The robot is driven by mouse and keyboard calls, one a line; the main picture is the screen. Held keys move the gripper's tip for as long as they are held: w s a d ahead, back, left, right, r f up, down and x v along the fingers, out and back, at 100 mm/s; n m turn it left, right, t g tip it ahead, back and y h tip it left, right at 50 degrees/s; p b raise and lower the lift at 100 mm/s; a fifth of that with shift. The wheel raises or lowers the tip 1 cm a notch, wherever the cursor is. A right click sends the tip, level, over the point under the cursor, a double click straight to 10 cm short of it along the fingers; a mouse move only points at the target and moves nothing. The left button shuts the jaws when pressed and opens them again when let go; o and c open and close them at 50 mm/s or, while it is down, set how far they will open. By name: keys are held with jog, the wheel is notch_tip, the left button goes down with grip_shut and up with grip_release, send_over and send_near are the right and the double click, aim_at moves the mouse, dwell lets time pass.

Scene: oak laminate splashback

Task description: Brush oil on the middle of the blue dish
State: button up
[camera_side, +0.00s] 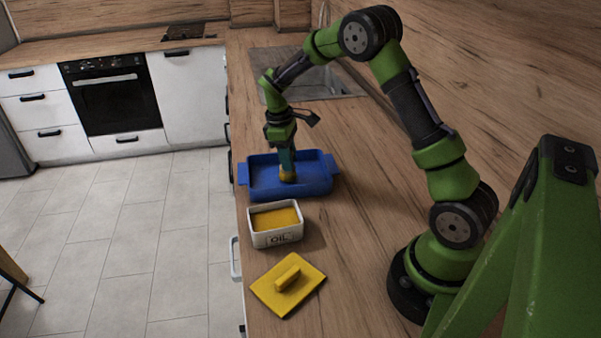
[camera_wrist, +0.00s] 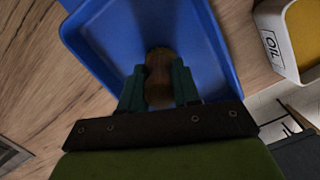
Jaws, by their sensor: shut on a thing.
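The blue dish (camera_side: 318,181) is a shallow rectangular tray with two end handles on the counter; it also fills much of the wrist view (camera_wrist: 95,40). My gripper (camera_side: 287,165) is over the dish, pointing down. In the wrist view my gripper (camera_wrist: 160,85) is shut on a brush (camera_wrist: 158,65) with a brownish handle. The yellowish brush end (camera_side: 287,177) is low inside the dish, near its middle. I cannot tell whether it touches the bottom. A white container marked OIL (camera_side: 277,238) holds yellow oil (camera_side: 275,218) and stands open just in front of the dish.
A yellow lid with a handle (camera_side: 289,283) lies on the counter (camera_side: 345,235) in front of the oil container. A sink (camera_side: 318,84) is behind the dish. The counter's left edge runs close beside the dish, container and lid. The wooden splashback (camera_side: 510,95) rises at right.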

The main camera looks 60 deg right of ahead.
jog(key=shift+f, duration=0.35)
jog(key=shift+s+d, duration=0.15)
jog(key=shift+s+d, duration=0.6)
jog(key=shift+d, duration=0.05)
jog(key=shift+s+d, duration=0.1)
jog(key=shift+s+d, duration=0.6)
jog(key=shift+d, duration=0.1)
jog(key=shift+s+d, duration=0.1)
jog(key=shift+s+d, duration=0.65)
jog(key=shift+d, duration=0.1)
jog(key=shift+w, duration=0.1)
